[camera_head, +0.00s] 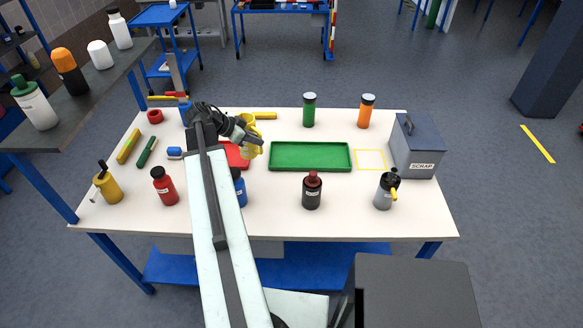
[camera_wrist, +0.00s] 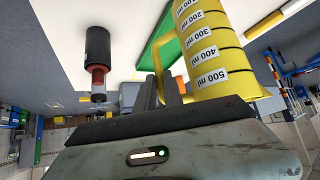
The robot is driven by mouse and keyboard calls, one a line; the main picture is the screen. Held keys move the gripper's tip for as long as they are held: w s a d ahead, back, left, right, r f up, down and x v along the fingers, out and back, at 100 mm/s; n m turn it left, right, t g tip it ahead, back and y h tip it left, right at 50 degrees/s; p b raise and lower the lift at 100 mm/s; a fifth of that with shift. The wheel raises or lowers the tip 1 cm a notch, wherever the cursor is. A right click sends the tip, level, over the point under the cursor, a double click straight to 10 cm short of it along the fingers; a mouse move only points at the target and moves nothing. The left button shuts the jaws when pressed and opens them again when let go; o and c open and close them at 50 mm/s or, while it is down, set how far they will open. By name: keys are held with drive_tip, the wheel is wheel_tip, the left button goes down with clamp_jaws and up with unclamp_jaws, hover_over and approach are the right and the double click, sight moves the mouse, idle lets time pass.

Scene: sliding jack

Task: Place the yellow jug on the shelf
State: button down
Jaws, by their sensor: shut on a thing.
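The yellow jug (camera_head: 254,149) is held by my gripper (camera_head: 247,132) above the table, near the red tray and the left end of the green tray. In the wrist view the jug (camera_wrist: 209,45) shows black millilitre marks, and the gripper's fingers (camera_wrist: 167,92) are shut at its handle side. The exact contact on the handle is partly hidden. The grey shelf (camera_head: 108,78) stands at the left, higher than the table. It carries a white bottle with a green cap (camera_head: 35,103), an orange-topped dark bottle (camera_head: 69,72) and two white bottles (camera_head: 100,54).
On the white table (camera_head: 300,227) are a green tray (camera_head: 310,157), a red tray (camera_head: 237,160), several bottles, a gold can (camera_head: 108,187) and a grey scrap bin (camera_head: 416,150). The shelf's right edge strip looks bare. My arm hides part of the table.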

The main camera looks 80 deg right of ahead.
wheel_tip(320, 180, down, 13)
drive_tip(key=s+a+b, duration=0.1)
drive_tip(key=s+b, duration=0.1)
drive_tip(key=b, duration=0.8)
drive_tip(key=shift+r+b, duration=0.15)
drive_tip(key=shift+b, duration=0.15)
drive_tip(key=c, duration=1.5)
unclamp_jaws()
drive_tip(key=shift+o, duration=0.2)
drive_tip(key=p+v, duration=0.8)
drive_tip(key=v, duration=0.4)
drive_tip(key=shift+w+r+p, duration=0.1)
drive_tip(key=shift+r+p, duration=0.05)
drive_tip(key=shift+p, duration=0.25)
